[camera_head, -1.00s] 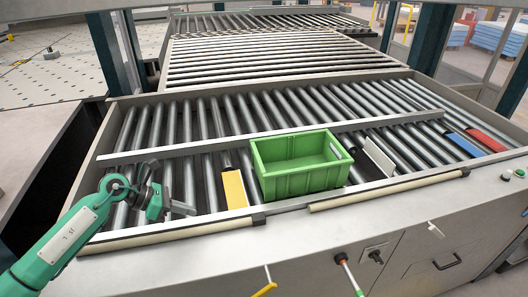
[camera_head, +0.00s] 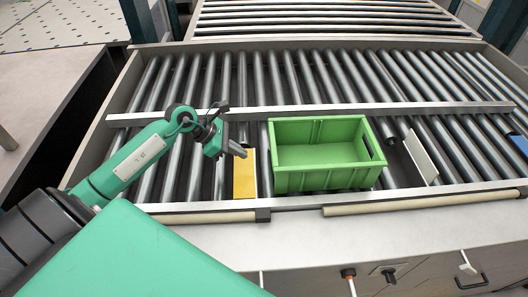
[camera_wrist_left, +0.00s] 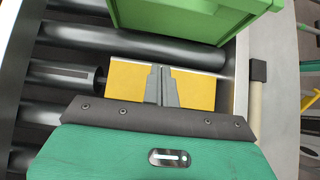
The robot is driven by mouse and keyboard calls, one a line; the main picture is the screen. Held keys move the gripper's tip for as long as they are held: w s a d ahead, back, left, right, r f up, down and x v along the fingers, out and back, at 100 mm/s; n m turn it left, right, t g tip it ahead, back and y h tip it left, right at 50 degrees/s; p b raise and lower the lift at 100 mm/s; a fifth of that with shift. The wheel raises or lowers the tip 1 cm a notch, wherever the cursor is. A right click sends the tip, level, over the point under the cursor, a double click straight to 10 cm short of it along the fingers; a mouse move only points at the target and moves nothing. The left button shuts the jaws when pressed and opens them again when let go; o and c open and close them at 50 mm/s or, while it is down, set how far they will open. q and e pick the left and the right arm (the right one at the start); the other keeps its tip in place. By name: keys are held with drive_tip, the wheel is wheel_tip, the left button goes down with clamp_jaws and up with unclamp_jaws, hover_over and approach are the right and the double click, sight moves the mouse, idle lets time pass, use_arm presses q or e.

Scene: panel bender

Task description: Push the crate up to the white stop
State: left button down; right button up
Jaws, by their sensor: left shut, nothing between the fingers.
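The green crate (camera_head: 322,156) stands upright and empty on the rollers near the front edge. The white stop (camera_head: 421,160) is a flat upright plate to its right, with a gap of bare rollers between them. My left gripper (camera_head: 243,152) is shut and empty, above the yellow plate (camera_head: 244,180) just left of the crate. In the left wrist view the shut fingers (camera_wrist_left: 161,88) lie over the yellow plate, and the crate (camera_wrist_left: 190,22) is beyond their tips with a small gap. My right gripper is not in view.
A long metal rail (camera_head: 320,111) runs behind the crate. Cream-coloured bars (camera_head: 425,199) lie along the front edge. A blue plate (camera_head: 519,144) is at the far right. The front ledge has a dark knob and an orange-tipped switch.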

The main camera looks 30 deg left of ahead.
use_arm(q)
drive_tip(key=p+x, duration=0.1)
drive_tip(key=x, duration=0.3)
drive_tip(key=shift+w+d+p, duration=0.1)
drive_tip(key=shift+d+p, duration=0.1)
drive_tip(key=shift+p, duration=0.1)
drive_tip(key=shift+w+d+p, duration=0.4)
drive_tip(key=shift+d+p, duration=0.05)
drive_tip(key=shift+d, duration=0.15)
drive_tip(key=shift+w+d+p, duration=0.4)
drive_tip(key=shift+d+p, duration=0.05)
drive_tip(key=shift+d, duration=0.15)
drive_tip(key=shift+w+d+f, duration=0.1)
drive_tip(key=shift+w+d, duration=0.15)
drive_tip(key=shift+d, duration=0.1)
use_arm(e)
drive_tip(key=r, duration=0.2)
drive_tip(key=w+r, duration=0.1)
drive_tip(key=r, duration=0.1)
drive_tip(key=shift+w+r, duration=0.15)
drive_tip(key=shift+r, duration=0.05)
use_arm(q)
drive_tip(key=shift+f, duration=0.1)
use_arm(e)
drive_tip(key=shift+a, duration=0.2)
